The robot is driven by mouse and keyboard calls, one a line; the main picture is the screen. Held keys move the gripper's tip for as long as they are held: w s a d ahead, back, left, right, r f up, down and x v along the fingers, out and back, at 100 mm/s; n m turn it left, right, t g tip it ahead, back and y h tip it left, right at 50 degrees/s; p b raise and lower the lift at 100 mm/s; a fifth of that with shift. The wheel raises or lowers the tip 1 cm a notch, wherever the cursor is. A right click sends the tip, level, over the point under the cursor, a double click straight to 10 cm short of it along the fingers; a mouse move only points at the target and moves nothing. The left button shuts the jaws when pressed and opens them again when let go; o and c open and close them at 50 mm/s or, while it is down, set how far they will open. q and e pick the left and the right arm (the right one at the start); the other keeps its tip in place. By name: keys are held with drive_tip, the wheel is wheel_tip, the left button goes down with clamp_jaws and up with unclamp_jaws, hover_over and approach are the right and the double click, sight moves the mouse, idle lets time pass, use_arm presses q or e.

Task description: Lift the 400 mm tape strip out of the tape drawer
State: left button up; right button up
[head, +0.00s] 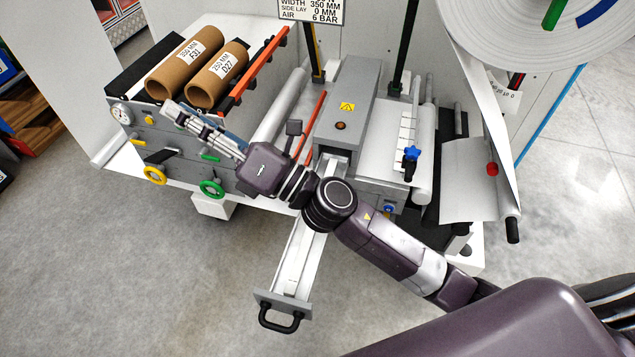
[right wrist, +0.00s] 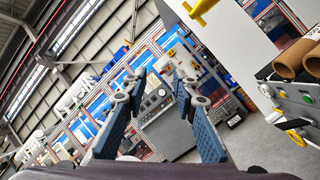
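The tape drawer (head: 299,262) is pulled out of the machine toward the front, with a black handle on its end plate. Its inside looks pale. I cannot tell a separate tape strip in it, and my right arm crosses over its inner part. My right gripper (head: 192,118) is at the left of the head view, in front of the cardboard cores and away from the drawer. In the right wrist view its two fingers (right wrist: 158,82) stand apart with nothing between them, so it is open. My left gripper is not in view.
Two labelled cardboard cores (head: 186,62) lie on the machine's left part, above a yellow knob (head: 154,175) and a green knob (head: 211,189). A large paper roll (head: 545,30) hangs at the upper right. The floor around the drawer handle is clear.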

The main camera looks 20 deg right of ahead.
drive_tip(key=s+a+f+n+g+y, duration=0.3)
drive_tip(key=s+a+n+g, duration=0.35)
drive_tip(key=n, duration=0.65)
wheel_tip(320, 180, down, 13)
drive_tip(key=s+n+g+h, duration=0.1)
drive_tip(key=n+g+h, duration=0.6)
drive_tip(key=n+g, duration=0.25)
drive_tip(key=w+d+f+n+h, duration=0.3)
drive_tip(key=d+f+n+h, duration=0.15)
drive_tip(key=d+f, duration=0.35)
drive_tip(key=w+d+h, duration=0.1)
drive_tip(key=d+h, duration=0.1)
drive_tip(key=d, duration=0.4)
drive_tip(key=w+d+n+h, duration=0.1)
drive_tip(key=w+d+h, duration=0.1)
drive_tip(key=d, duration=0.5)
drive_tip(key=w+d+f+n+t+h, duration=0.1)
drive_tip(key=d+h, duration=0.3)
drive_tip(key=d, duration=0.2)
drive_tip(key=shift+w+d, duration=0.25)
drive_tip(key=shift+w, duration=0.1)
drive_tip(key=shift+d+f+h, duration=0.2)
drive_tip(key=shift+h, duration=0.05)
wheel_tip(320, 180, down, 6)
drive_tip(key=shift+r+p, duration=0.1)
drive_tip(key=shift+p, duration=0.7)
drive_tip(key=shift+a+f, duration=0.1)
drive_tip(key=shift+f, duration=0.75)
